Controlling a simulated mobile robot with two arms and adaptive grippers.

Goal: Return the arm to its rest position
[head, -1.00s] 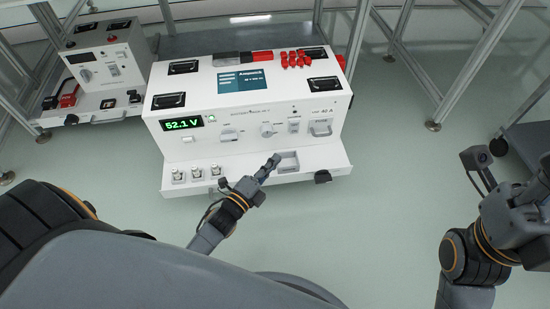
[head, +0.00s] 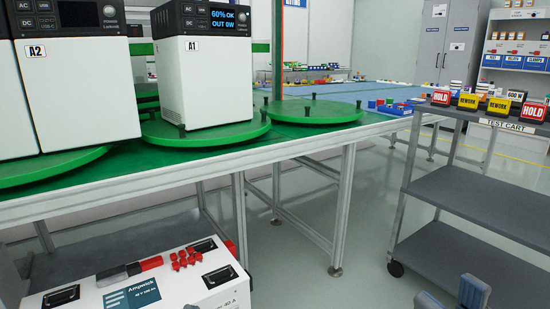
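My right gripper (head: 450,297) shows at the bottom edge, right of centre, in front of the test cart. Its two blue-grey fingertips stand apart with nothing seen between them, and the rest of that arm is out of the frame. My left gripper and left arm are not in view. The white Ampwick battery tester (head: 215,289) shows only its top part at the lower left, with red clips and a grey and red block on it.
A steel-framed table (head: 330,138) carries green turntables (head: 325,111); white power units A1 (head: 205,85) and A2 (head: 85,95) stand on the left ones. The grey test cart (head: 480,236) with HOLD and REWORK signs stands at right. Floor between is clear.

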